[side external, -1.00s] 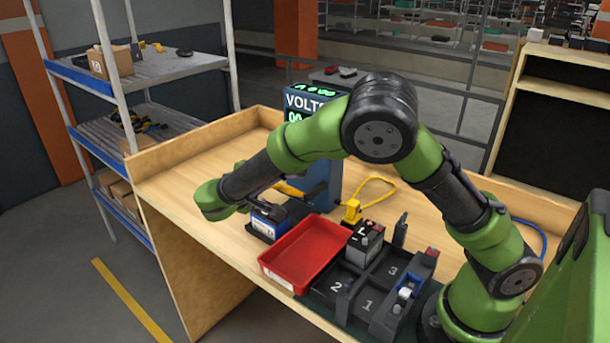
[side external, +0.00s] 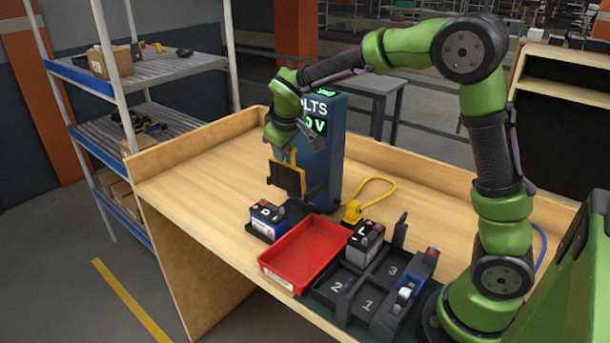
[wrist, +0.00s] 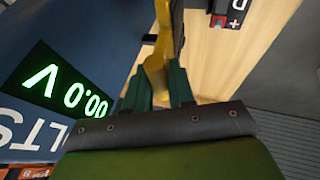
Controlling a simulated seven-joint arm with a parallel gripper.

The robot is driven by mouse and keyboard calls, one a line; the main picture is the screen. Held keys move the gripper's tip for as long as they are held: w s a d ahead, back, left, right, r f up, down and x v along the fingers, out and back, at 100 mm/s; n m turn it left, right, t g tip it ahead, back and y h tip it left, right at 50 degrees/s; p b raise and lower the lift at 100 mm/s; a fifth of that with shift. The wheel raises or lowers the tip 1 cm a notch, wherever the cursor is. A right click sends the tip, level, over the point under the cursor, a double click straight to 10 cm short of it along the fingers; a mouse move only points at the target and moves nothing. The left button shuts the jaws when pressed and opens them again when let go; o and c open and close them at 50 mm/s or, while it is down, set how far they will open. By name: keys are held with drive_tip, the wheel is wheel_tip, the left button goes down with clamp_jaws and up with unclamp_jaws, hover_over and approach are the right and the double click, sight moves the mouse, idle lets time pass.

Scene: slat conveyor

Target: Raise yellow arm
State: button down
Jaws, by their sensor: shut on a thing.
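The yellow arm (side external: 291,159) is raised beside the blue voltmeter stand (side external: 327,165), with a dark plate (side external: 288,180) in a yellow frame hanging at its end. My gripper (side external: 287,148) is at the top of the yellow arm. In the wrist view the yellow arm (wrist: 158,45) lies between the two dark green fingers of my gripper (wrist: 162,88), which is shut on it. The display (wrist: 65,85) reads 00.0 V. A battery marked D (side external: 266,220) stands below the plate, clear of it, at the foot of the stand.
A red tray (side external: 269,274) sits in front of battery D. A dark tray with numbered compartments (side external: 350,296) is to its right, with a battery marked L (side external: 366,240) at its back left. A yellow cable connector (side external: 352,212) lies behind. The left tabletop is clear.

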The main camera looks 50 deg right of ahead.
drive_tip(key=shift+d+f, duration=0.1)
drive_tip(key=shift+d, duration=1.35)
drive_tip(key=c, duration=1.3)
unclamp_jaws()
drive_tip(key=shift+f, duration=0.1)
drive_tip(key=shift+c, duration=0.2)
drive_tip(key=a+v, duration=0.1)
drive_tip(key=v, duration=1.6)
drive_tip(key=s+a+f+m+t+y, duration=0.1)
drive_tip(key=s+a+f+m+y, duration=0.1)
drive_tip(key=s, duration=0.7)
drive_tip(key=s+a+f+m+t+y, duration=0.1)
drive_tip(key=s+a+f+m+y, duration=0.2)
drive_tip(key=s+f, duration=0.3)
drive_tip(key=s+a, duration=0.1)
drive_tip(key=s, duration=0.2)
drive_tip(key=shift+s+f+t+y, duration=0.2)
drive_tip(key=shift+f+t+y, duration=0.1)
drive_tip(key=shift+f+y, duration=0.1)
